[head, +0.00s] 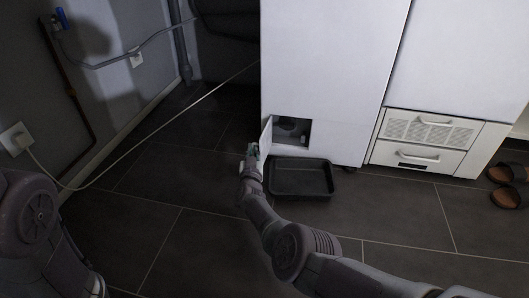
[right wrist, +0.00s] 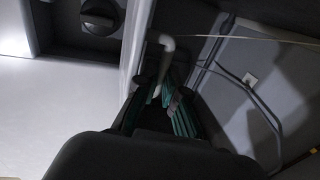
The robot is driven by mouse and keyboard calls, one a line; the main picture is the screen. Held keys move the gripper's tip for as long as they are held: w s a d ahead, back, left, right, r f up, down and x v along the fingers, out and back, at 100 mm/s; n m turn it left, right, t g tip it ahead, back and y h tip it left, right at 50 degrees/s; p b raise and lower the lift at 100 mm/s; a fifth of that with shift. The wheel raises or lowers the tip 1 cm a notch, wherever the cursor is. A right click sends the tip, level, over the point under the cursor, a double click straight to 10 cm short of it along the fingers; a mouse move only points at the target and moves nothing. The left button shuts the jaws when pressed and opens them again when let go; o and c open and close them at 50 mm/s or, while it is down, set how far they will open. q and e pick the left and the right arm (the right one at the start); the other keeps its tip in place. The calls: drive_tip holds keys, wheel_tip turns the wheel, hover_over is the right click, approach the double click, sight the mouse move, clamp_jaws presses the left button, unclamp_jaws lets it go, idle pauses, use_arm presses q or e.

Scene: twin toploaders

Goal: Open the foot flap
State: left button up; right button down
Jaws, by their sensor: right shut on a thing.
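The foot flap (head: 266,133) is a small white panel low on the left white appliance (head: 320,70). It stands swung out to the left, and the dark recess (head: 294,130) behind it is exposed. My right gripper (head: 252,151) is at the flap's outer side, low near the floor. In the right wrist view, its teal-padded fingers (right wrist: 160,100) are shut around a light bent bar (right wrist: 165,60) that looks like the flap's handle. The flap's edge (right wrist: 140,40) is beside it. A round dark knob (right wrist: 99,15) shows in the recess. My left gripper is out of view.
A black tray (head: 300,192) lies on the tiled floor just in front of the recess. A second white appliance with drawers (head: 418,157) stands to the right, with sandals (head: 508,197) beyond. A pale cord (head: 150,140) crosses the left side. Floor on the left is mostly clear.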

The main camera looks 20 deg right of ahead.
drive_tip(key=shift+a, duration=0.1)
idle(0.3)
drive_tip(key=c, duration=1.5)
unclamp_jaws()
drive_tip(key=shift+r, duration=0.1)
drive_tip(key=shift+c, duration=0.2)
